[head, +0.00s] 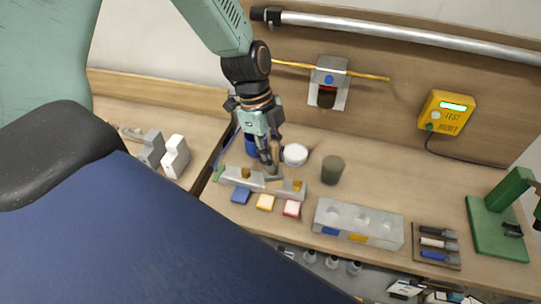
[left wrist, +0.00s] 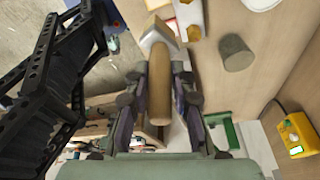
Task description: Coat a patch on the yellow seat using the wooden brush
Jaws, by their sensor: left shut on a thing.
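My left gripper (head: 268,160) is shut on the wooden brush, whose handle (left wrist: 160,85) lies between the fingers in the left wrist view. The pale brush head (left wrist: 158,40) points away from the gripper. In the head view the gripper is over the pale metal rail, and the brush end is mostly hidden; I cannot tell whether it touches anything. A grey block (head: 385,229) with three round seats stands to the right. A yellow mark (head: 358,238) and a blue mark are on its front; the yellow mark is near the middle seat. My right gripper is not in view.
A metal rail (head: 228,175) with brass pegs lies below the gripper, with blue, yellow and red pads (head: 291,208) before it. A white tub (head: 295,154) and grey cup (head: 332,170) stand close by. A green stand (head: 497,230) is at the right.

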